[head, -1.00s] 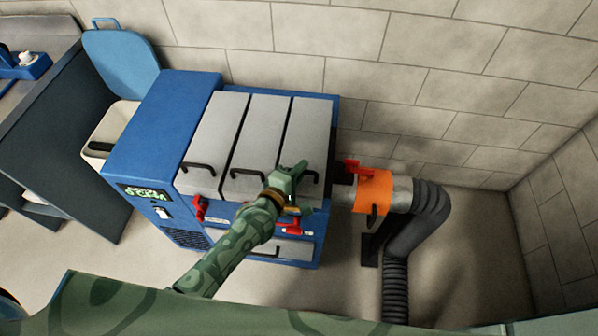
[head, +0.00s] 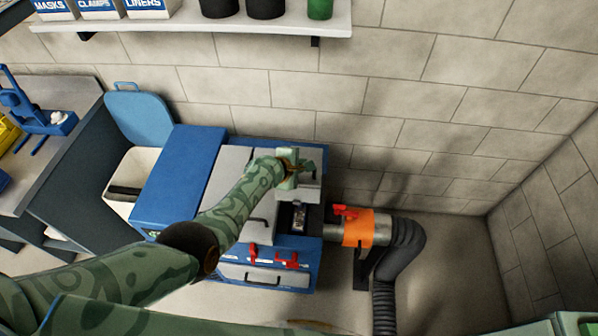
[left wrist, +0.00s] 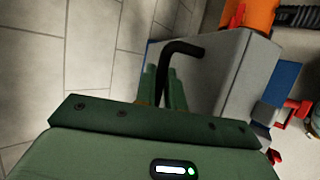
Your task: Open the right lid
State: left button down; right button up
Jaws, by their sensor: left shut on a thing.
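My left gripper (head: 302,178) is over the right end of the blue cabinet (head: 178,180). In the left wrist view it (left wrist: 165,88) is shut on the black bent handle (left wrist: 183,48) of the grey right lid (left wrist: 222,82). In the head view the right lid (head: 308,192) is raised at its front, partly hidden by the gripper. A dark opening (head: 299,217) with something pale inside shows below it. My right gripper is not in view.
Red latches (head: 287,260) sit on the cabinet front. An orange-collared duct (head: 358,228) with a red lever (head: 345,211) joins the right side. A wall shelf (head: 200,23) with boxes and dark containers is above. A bin (head: 130,180) stands at left.

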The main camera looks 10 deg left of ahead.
pick_arm(q)
jog(key=shift+w+r, duration=0.55)
jog(key=shift+w, duration=0.05)
jog(key=c, duration=1.5)
grip_release()
